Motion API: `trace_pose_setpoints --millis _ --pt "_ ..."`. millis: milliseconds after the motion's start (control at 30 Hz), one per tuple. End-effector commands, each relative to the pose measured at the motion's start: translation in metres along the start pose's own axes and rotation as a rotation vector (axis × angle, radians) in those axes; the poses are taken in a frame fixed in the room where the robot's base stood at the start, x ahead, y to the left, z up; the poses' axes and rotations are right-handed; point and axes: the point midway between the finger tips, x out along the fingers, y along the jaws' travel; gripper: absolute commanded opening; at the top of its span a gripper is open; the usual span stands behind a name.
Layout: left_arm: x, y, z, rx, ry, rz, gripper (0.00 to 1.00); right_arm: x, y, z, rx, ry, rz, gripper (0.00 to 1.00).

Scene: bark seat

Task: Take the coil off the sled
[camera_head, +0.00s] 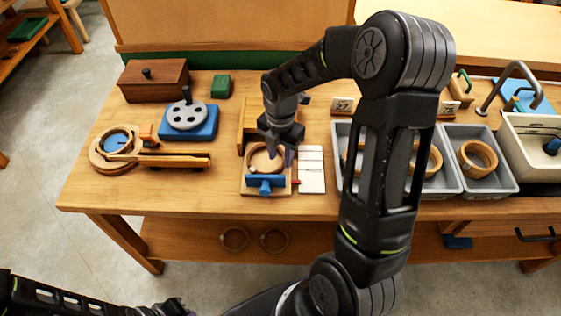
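The sled seems to be the small wooden fixture (252,189) with a blue clamp (265,184) at its front, in the middle of the bench. A tan ring-shaped coil (262,167) sits on it, behind the blue clamp. My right gripper (277,155) points down at the coil from above and covers its back and right parts. Whether its fingers touch or grip the coil cannot be told. My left gripper (172,309) is low at the bottom edge, away from the bench, mostly cut off and dark.
Left on the bench are a ring jig (98,158), a blue block with a grey disc (188,121) and a brown box (153,82). A white card (311,170) lies right of the sled. Grey trays (482,184) with coils stand at the right, partly behind my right arm.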

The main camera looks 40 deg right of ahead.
Motion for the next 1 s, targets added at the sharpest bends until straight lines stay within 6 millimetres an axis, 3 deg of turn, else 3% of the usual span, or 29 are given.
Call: trace_pose_setpoints --millis 100,300,1000 --pt "0.002 -0.001 0.000 0.000 0.001 0.001 0.00 -0.020 0.001 0.000 0.001 -0.002 0.004 0.36" --pt "0.003 -0.001 0.000 0.001 0.001 0.001 0.00 -0.038 0.000 0.000 0.001 -0.001 0.001 0.36" --pt "0.003 -0.001 -0.001 0.001 0.001 0.001 0.00 -0.039 0.000 0.000 0.001 0.001 -0.001 0.36"
